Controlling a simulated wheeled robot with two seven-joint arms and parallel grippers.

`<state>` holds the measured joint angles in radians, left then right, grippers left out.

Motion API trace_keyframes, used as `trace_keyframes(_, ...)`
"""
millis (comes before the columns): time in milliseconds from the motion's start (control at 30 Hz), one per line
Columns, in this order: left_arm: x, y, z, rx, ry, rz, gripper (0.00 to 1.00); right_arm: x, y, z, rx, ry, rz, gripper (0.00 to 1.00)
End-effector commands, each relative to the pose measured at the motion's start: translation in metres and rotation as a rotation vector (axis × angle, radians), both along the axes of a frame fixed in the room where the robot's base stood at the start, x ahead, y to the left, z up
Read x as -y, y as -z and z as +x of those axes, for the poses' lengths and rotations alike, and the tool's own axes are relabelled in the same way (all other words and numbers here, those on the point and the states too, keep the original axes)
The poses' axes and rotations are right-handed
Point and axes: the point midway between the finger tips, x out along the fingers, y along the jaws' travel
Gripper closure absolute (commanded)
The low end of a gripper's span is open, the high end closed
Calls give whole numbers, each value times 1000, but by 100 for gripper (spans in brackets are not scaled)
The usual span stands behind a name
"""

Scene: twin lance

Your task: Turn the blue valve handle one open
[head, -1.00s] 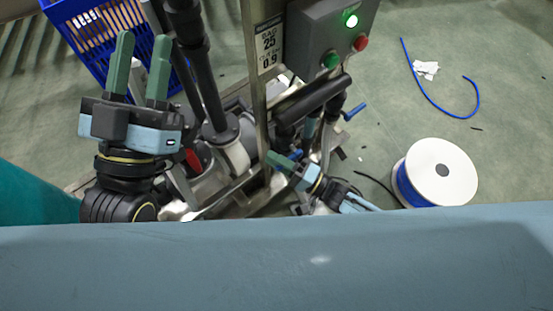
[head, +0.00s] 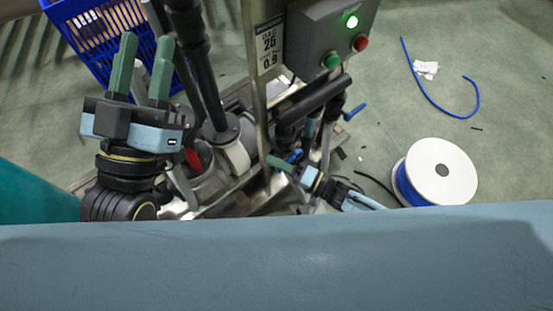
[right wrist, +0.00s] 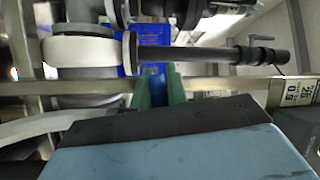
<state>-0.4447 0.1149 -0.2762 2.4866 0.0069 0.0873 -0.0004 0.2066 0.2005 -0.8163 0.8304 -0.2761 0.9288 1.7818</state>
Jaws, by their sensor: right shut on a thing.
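A blue valve handle (head: 295,155) sits low on the pipework in the head view, beside the steel post. My right gripper (head: 273,160) comes in from the right and is shut on a blue handle; the fingers partly hide it. In the right wrist view, blue shows between the two green fingers (right wrist: 158,88). A second blue valve handle (head: 355,111) sticks out to the right of the pipes, apart from both grippers. My left gripper (head: 145,45) is at the left of the head view, raised, with its green fingers apart and nothing between them.
A grey control box (head: 325,38) with lit buttons stands above the pipes. A steel post (head: 258,90) and black pipes crowd the middle. A blue crate (head: 85,50) is at the back left.

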Motion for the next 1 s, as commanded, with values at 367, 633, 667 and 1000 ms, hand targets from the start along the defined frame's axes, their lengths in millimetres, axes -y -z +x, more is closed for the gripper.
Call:
trace_keyframes(367, 1, 4, 3, -70, 0, 18, 63, 5, 15, 2, 157, -1, -221, 100)
trace_keyframes(633, 1, 6, 5, -106, 0, 30, 63, 8, 22, 4, 221, -1, -308, 100)
trace_keyframes(667, 1, 7, 5, -113, -1, 33, 63, 8, 22, 4, 224, -2, -314, 100)
trace_keyframes(1000, 1, 14, 8, -139, -1, 45, 63, 9, 24, 4, 238, 0, -332, 100)
